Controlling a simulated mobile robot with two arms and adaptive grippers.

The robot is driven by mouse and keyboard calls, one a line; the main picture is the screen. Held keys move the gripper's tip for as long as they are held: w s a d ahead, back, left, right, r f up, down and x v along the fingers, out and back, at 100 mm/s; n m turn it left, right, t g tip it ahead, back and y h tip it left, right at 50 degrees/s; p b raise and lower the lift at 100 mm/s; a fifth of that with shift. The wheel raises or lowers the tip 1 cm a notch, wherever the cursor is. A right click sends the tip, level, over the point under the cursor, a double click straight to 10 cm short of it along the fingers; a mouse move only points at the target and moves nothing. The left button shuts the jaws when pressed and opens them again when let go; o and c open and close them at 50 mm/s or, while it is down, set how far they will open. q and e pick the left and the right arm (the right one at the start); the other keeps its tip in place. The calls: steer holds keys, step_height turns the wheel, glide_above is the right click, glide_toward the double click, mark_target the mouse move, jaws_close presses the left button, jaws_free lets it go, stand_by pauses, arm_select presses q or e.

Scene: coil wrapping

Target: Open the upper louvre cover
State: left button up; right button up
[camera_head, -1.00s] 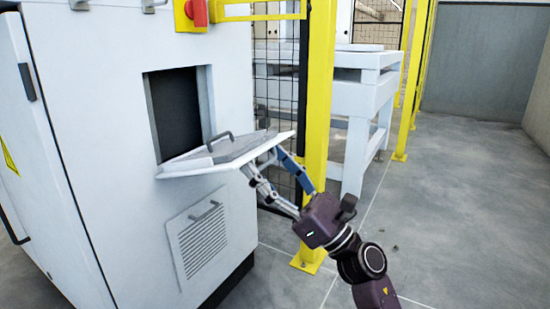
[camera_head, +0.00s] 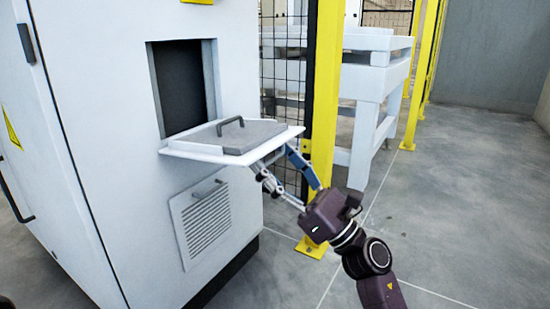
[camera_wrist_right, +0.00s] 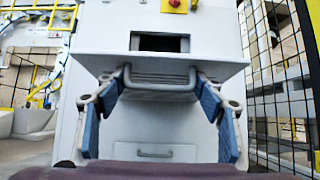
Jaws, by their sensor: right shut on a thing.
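The upper louvre cover (camera_head: 180,149) is folded out from the white cabinet and stands nearly level below a dark square opening (camera_head: 183,85). A grey raised panel with a dark handle (camera_head: 230,122) lies on its top face. My right gripper (camera_head: 275,160) is under the cover's outer edge, shut on it. In the right wrist view the fingers stand at both sides of the louvred part (camera_wrist_right: 160,78) under the cover's plate (camera_wrist_right: 222,65). The exact contact is hard to see. My left gripper is not in view.
A lower louvre cover (camera_head: 207,222) with a handle sits flat and closed on the cabinet (camera_head: 100,120). A yellow post (camera_head: 325,90) and black mesh fence stand close behind my right gripper. A white table frame (camera_head: 375,90) is beyond. The floor at right is clear.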

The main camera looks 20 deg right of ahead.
steer(key=shift+w+f, duration=0.15)
steer(key=shift+f, duration=0.1)
steer(key=o, duration=1.4)
steer(key=shift+w+a, duration=0.1)
steer(key=shift+w, duration=0.05)
steer(key=s+d+f, duration=0.1)
steer(key=s+d, duration=0.7)
steer(key=s, duration=0.3)
steer(key=shift+s+d+f, duration=0.25)
steer(key=shift+d+f, duration=0.15)
